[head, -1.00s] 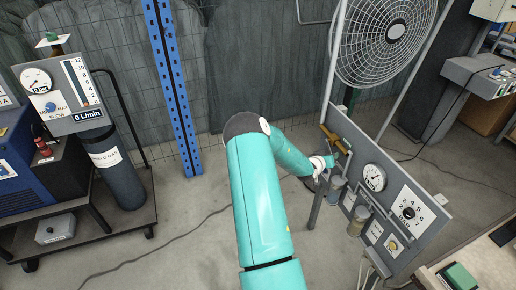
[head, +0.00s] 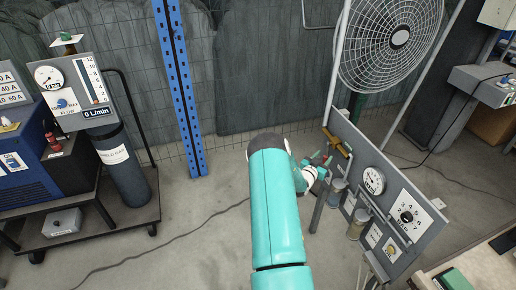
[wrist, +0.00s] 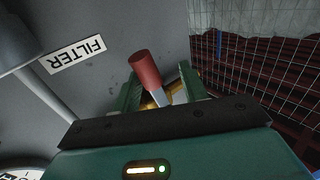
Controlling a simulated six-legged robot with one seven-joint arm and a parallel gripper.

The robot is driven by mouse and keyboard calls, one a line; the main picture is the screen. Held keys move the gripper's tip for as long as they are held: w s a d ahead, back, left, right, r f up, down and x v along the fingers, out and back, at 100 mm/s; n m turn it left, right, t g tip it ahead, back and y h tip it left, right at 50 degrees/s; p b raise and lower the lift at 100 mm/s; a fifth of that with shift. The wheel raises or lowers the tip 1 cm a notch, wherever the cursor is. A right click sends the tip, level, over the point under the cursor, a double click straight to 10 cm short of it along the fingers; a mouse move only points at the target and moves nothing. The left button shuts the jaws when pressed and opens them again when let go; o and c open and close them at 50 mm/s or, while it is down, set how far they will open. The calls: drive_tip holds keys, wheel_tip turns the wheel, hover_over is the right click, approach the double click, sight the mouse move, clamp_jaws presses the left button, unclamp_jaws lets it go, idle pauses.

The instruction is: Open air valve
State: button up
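The air valve has a red handle (wrist: 146,70) with a pale metal stem and a brass body (wrist: 172,87), seen in the wrist view. In the head view its brass pipe (head: 337,144) sits at the upper left end of the grey panel (head: 375,165). My gripper (wrist: 162,88) is open, with its green fingers on either side of the handle's stem. Gaps show beside the stem, and I cannot tell whether a finger touches it. In the head view my gripper (head: 320,168) is small and at the valve, partly behind my arm.
The panel also carries a round gauge (head: 373,181), a numbered dial (head: 407,216) and filter bowls (head: 337,192). A caged fan (head: 392,42) stands behind it. A gas cart (head: 85,228) is at left. Floor between cart and panel is open, with a cable.

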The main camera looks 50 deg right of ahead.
drive_tip(key=a, duration=1.2)
drive_tip(key=w+a+r+n+t+y, duration=0.2)
drive_tip(key=w+a+r+t+y, duration=0.2)
drive_tip(key=w+a+r+y, duration=0.3)
drive_tip(key=w+a+r, duration=0.5)
drive_tip(key=w, duration=0.3)
drive_tip(key=shift+a+r+t, duration=0.25)
drive_tip(key=shift+a+t, duration=0.05)
drive_tip(key=shift+a, duration=0.1)
drive_tip(key=shift+w, duration=0.1)
